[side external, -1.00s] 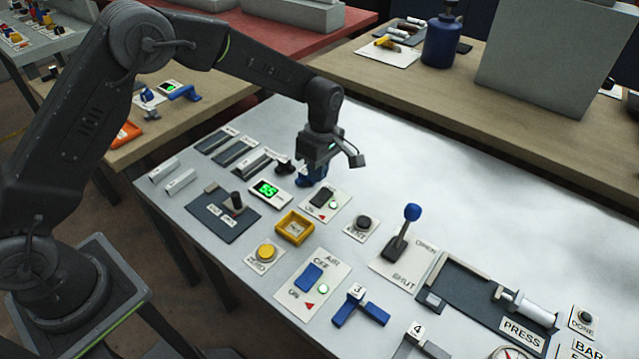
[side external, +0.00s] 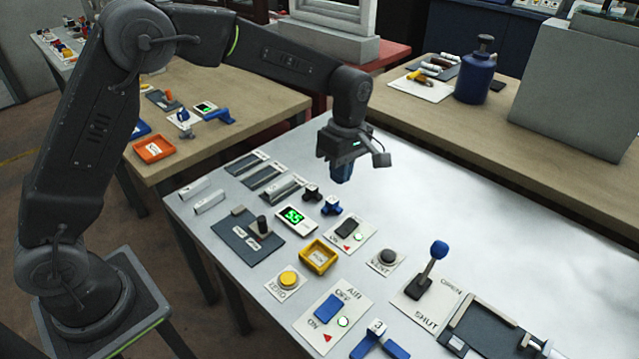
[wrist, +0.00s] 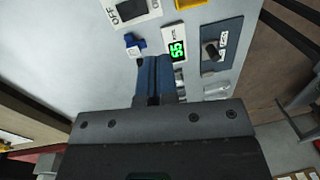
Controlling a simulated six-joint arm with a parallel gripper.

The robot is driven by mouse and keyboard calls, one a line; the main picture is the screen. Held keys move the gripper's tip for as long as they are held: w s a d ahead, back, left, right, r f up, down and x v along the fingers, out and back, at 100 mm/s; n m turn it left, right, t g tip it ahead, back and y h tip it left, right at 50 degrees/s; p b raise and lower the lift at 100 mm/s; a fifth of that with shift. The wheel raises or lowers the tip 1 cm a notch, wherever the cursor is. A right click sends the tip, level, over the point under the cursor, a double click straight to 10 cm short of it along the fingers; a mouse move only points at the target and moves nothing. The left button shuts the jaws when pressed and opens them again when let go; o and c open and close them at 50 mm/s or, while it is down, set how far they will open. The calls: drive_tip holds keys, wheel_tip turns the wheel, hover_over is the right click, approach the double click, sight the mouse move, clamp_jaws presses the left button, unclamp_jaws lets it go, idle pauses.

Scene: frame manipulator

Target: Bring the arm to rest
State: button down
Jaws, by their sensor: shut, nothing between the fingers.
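My gripper (side external: 341,172) hangs from my arm above the far left part of the grey work table (side external: 470,215), pointing down. Its blue fingers (wrist: 155,75) are shut, with nothing between them. It is clear of the table top. Below it in the side view stand a black knob (side external: 312,192) and a blue knob (side external: 331,206). The blue knob also shows just beyond the fingertips in the wrist view (wrist: 134,43). My arm is still stretched out over the table.
A display reading 55 (side external: 295,218), a yellow tray (side external: 318,256), a yellow button (side external: 288,280) and a blue-topped lever (side external: 432,262) stand nearby. Several grey rails (side external: 265,175) lie to the left. The table's right rear is bare.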

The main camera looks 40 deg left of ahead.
drive_tip(key=s+a+r+m+t, duration=0.45)
drive_tip(key=s+r+m, duration=0.45)
drive_tip(key=s+r, duration=0.4)
drive_tip(key=s+a+m+t, duration=0.2)
drive_tip(key=s+m, duration=0.6)
drive_tip(key=s, duration=0.5)
drive_tip(key=shift+s+a, duration=0.15)
drive_tip(key=shift+a, duration=0.45)
drive_tip(key=shift+f+m+t, duration=0.1)
drive_tip(key=shift+m+t, duration=0.15)
drive_tip(key=shift+m, duration=0.05)
